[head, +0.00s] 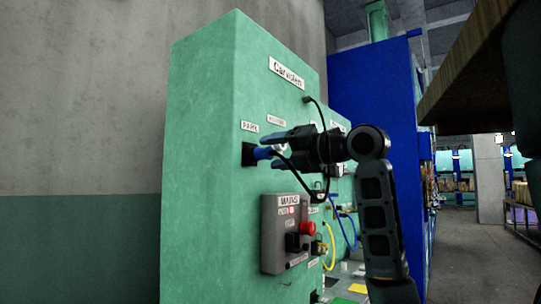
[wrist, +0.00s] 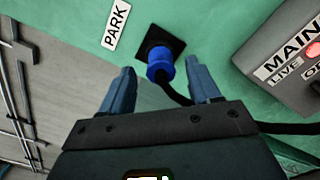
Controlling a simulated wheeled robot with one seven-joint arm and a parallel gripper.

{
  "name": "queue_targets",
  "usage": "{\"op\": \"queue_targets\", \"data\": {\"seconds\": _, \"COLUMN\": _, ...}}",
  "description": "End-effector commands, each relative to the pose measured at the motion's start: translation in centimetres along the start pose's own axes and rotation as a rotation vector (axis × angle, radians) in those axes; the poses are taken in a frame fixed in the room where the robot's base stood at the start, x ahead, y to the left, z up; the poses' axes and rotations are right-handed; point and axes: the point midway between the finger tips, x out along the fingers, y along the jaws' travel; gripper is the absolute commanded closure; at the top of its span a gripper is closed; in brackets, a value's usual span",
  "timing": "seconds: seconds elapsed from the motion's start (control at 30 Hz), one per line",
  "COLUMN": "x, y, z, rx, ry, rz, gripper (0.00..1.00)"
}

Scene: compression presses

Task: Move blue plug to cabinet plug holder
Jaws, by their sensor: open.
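The blue plug (wrist: 160,66) sits in a black square socket (wrist: 178,46) beside the PARK label (wrist: 116,24) on the green cabinet (head: 205,150). A black cable runs from the plug. The plug also shows in the head view (head: 262,153), partly behind my fingers. My gripper (wrist: 158,84) is open, with one blue-grey finger on each side of the plug in the wrist view. I cannot tell whether the fingers reach around it or stop just short. In the head view my gripper (head: 272,145) is close to the cabinet face.
A grey MAINS box (head: 285,235) with a red button (head: 307,228) juts out below the plug. Blue and yellow cables (head: 328,245) hang to its right. A tall blue cabinet (head: 375,100) stands behind. A brown overhanging slab (head: 480,60) is at upper right.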

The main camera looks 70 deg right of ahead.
Motion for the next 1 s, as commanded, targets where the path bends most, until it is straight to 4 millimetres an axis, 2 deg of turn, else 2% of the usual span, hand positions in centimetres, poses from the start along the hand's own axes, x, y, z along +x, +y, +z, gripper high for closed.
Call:
{"op": "queue_targets", "data": {"seconds": 0.2, "x": -3.7, "y": -0.1, "z": -0.1, "rx": -0.003, "ry": -0.004, "rz": -0.001, "gripper": 0.38}}
{"op": "queue_targets", "data": {"seconds": 0.4, "x": -5.6, "y": -0.1, "z": 0.0, "rx": -0.001, "ry": -0.001, "rz": 0.0, "gripper": 0.38}}
{"op": "queue_targets", "data": {"seconds": 1.0, "x": -5.8, "y": 0.0, "z": 0.0, "rx": 0.0, "ry": 0.0, "rz": -0.001, "gripper": 0.38}}
